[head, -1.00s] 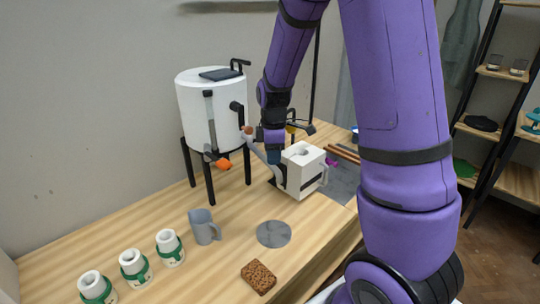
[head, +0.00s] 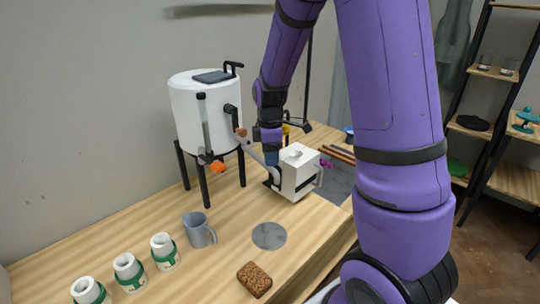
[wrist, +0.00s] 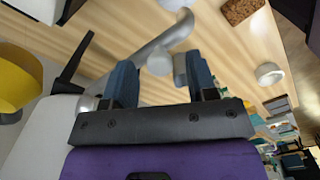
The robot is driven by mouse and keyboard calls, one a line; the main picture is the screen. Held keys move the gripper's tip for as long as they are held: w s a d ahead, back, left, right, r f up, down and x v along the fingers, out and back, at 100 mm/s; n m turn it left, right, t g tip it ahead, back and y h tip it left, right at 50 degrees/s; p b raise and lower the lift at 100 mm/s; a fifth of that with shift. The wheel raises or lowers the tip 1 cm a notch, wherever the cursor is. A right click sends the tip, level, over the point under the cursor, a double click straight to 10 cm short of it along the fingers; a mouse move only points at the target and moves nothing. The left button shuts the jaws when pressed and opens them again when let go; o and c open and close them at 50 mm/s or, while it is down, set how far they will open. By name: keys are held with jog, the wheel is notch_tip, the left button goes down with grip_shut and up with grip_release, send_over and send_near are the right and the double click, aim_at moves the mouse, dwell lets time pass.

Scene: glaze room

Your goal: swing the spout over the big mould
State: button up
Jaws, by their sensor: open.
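The spout (head: 258,154) is a grey pipe that slopes down from the white tank (head: 200,118). In the head view its lower end is at the left face of the big mould (head: 298,178), a white block with a hole on top; the outlet does not appear over that hole. My gripper (head: 271,158) is by the spout's lower part, left of the big mould. In the wrist view my gripper (wrist: 160,62) has its two blue-grey fingers spread, and the spout (wrist: 150,48) passes by their tips. I cannot tell whether they touch it.
A grey mug (head: 197,231), a grey disc (head: 269,236) and a brown sponge (head: 254,279) are on the table in front. Three small white moulds with green bands, one of them here (head: 164,252), stand at front left. Shelves (head: 512,180) stand at right.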

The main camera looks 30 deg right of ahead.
notch_tip(320, 180, up, 10)
jog(key=shift+r, duration=0.15)
dwell(0.3)
jog(key=shift+c, duration=0.2)
jog(key=shift+a, duration=0.1)
jog(key=c, duration=0.3)
jog(key=shift+w+a, duration=0.25)
jog(key=shift+a, duration=0.05)
jog(key=c, duration=0.4)
jog(key=w+a+h, duration=0.1)
jog(key=a, duration=0.1)
jog(key=w+a+g+h, duration=0.1)
jog(key=a, duration=0.2)
jog(key=w+a+h, duration=0.1)
jog(key=a, duration=0.2)
jog(key=shift+w+a+r+g, duration=0.1)
jog(key=shift+w+r+g, duration=0.05)
jog(key=shift+w+g, duration=0.2)
grip_shut()
jog(key=s+d+f, duration=0.3)
jog(key=d+f, duration=0.3)
jog(key=f, duration=0.4)
